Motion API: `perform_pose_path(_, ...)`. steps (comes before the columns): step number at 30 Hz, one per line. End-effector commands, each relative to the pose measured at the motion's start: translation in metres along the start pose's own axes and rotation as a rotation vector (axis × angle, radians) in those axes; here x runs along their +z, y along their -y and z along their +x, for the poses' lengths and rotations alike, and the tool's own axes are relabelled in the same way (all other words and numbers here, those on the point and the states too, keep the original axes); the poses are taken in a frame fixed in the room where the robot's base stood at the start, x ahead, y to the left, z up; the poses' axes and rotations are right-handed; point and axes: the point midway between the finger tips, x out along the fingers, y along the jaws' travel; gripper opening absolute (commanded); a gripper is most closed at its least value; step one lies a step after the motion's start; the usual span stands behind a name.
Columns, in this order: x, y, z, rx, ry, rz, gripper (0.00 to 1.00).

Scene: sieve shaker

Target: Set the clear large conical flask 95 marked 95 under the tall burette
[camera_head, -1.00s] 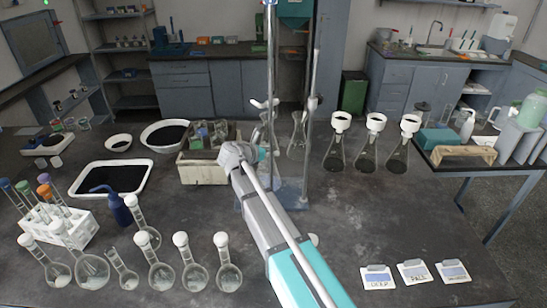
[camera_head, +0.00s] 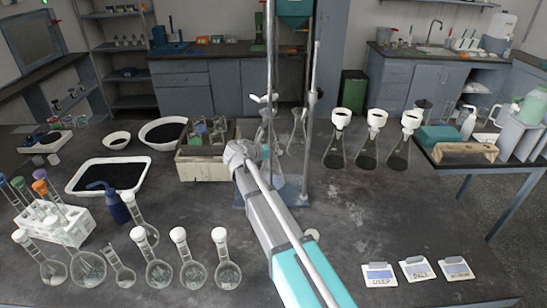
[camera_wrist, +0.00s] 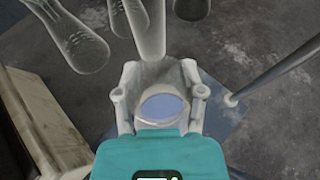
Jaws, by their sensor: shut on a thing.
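My gripper (camera_wrist: 160,98) is shut on a clear, greyish glass thing (camera_wrist: 152,76) in the wrist view, with a round rim facing the camera. It looks like the clear conical flask, but I can read no 95 on it. The tall burette (camera_head: 270,60) rises above the plate with a white clamp. The plate also shows in the wrist view (camera_wrist: 226,118), under and right of my gripper.
Clear conical flasks (camera_head: 297,130) stand behind the burette. Several glass vessels (camera_wrist: 80,42) are close ahead in the wrist view. A thin rod (camera_wrist: 275,70) rises at right. A crate (camera_head: 203,170) stands left of my gripper. Three dark flasks with white tops (camera_head: 367,150) stand right.

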Motion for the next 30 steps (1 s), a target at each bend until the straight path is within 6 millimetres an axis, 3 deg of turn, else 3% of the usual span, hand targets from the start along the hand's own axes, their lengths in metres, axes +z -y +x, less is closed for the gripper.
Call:
perform_pose_path(4, -0.0106, -0.0005, 0.0036, 0.001, 0.001, -0.001, 0.0)
perform_pose_path(21, -0.0145, -0.0004, 0.0053, 0.001, 0.001, 0.0, 0.0)
perform_pose_path(22, -0.0139, -0.0003, 0.0051, 0.001, 0.0, 0.0, 0.55)
perform_pose_path(27, -0.0135, -0.0004, 0.0048, 0.001, 0.0, 0.0, 0.86)
perform_pose_path(30, -0.0135, -0.0004, 0.0048, 0.001, 0.0, 0.0, 0.86)
